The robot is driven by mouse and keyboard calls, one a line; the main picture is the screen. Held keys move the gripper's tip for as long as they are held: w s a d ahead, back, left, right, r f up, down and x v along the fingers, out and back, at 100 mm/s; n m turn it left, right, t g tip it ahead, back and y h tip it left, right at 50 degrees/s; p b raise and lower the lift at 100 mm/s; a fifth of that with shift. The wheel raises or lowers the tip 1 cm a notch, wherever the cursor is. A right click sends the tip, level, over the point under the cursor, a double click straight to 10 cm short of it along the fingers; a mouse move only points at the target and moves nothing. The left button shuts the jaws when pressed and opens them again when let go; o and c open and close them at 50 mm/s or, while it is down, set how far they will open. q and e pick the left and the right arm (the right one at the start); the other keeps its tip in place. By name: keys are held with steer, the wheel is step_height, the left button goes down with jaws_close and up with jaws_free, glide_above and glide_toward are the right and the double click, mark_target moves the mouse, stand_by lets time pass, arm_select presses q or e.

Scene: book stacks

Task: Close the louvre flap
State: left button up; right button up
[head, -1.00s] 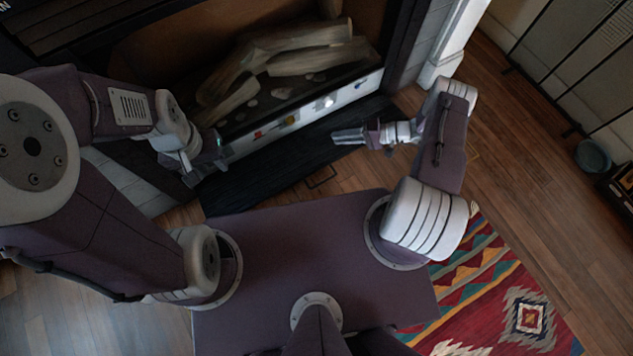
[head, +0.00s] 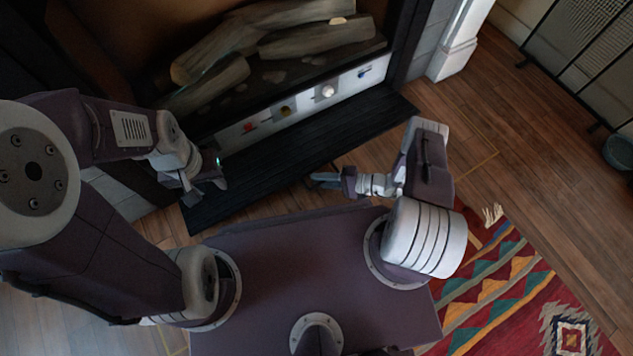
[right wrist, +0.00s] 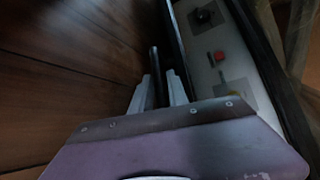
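A long dark slatted panel (head: 290,160), which looks like the louvre flap, lies lowered in front of the fireplace, below its white control strip. My right gripper (head: 318,180) is at the panel's front edge, pointing left. In the right wrist view its two fingers (right wrist: 158,88) stand apart, with a dark bar (right wrist: 154,62) between them. The bar looks like the panel's handle; I cannot tell whether the fingers touch it. My left gripper (head: 214,178) is over the panel's left end.
The white control strip (head: 305,103) carries red, yellow, white and blue controls. Logs (head: 225,52) lie in the fireplace above it. A patterned rug (head: 510,290) lies at lower right.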

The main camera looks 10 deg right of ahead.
steer(key=shift+w+a+f, duration=0.2)
steer(key=shift+w+a, duration=0.05)
steer(key=shift+a, duration=0.4)
jaws_close()
stand_by(0.9)
